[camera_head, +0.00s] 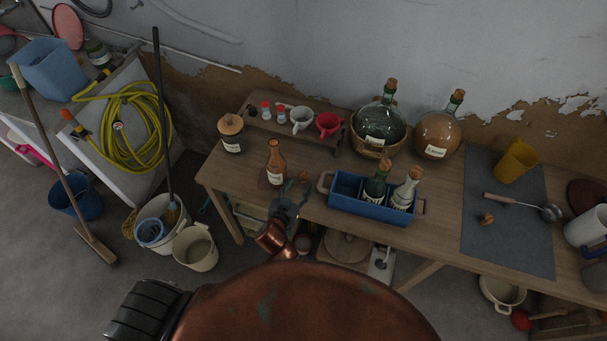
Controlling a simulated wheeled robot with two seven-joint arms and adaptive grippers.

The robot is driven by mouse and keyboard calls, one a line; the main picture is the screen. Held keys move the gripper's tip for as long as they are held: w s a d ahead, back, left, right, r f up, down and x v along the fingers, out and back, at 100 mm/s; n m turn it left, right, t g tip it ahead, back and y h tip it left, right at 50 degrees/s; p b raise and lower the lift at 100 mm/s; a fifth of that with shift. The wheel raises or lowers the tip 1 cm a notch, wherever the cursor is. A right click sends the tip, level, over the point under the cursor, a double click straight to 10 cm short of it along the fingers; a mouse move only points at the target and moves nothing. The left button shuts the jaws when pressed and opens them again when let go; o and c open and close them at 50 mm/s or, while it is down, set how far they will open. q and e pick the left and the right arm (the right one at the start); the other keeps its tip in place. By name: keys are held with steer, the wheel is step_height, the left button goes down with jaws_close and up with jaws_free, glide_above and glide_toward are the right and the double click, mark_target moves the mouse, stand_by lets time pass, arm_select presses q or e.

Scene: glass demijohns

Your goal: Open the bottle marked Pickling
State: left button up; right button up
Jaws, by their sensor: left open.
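An amber bottle (276,167) stands upright at the left front of the wooden table, with no stopper visible in its mouth. A dark green corked bottle (374,190) and a clear corked bottle (404,194) stand in a blue carrier (375,215). A green glass demijohn (378,122) in a basket and a brown-filled demijohn (438,134) stand behind, both corked. Their labels are too small to read, so I cannot tell which says Pickling. My left gripper (291,187) is open and empty at the table's front edge, just right of the amber bottle. My right gripper is out of view.
A small shelf (300,137) holds cups and red-capped shakers; a lidded jar (231,134) stands left. Buckets stand on the floor left.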

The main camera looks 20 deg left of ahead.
mark_target(302, 179)
arm_select(q)
steer(key=x, duration=0.7)
steer(key=shift+w+a+f, duration=0.1)
steer(key=shift+w+f, duration=0.1)
steer(key=shift+c, duration=0.3)
steer(key=c, duration=0.9)
steer(key=shift+r, duration=0.1)
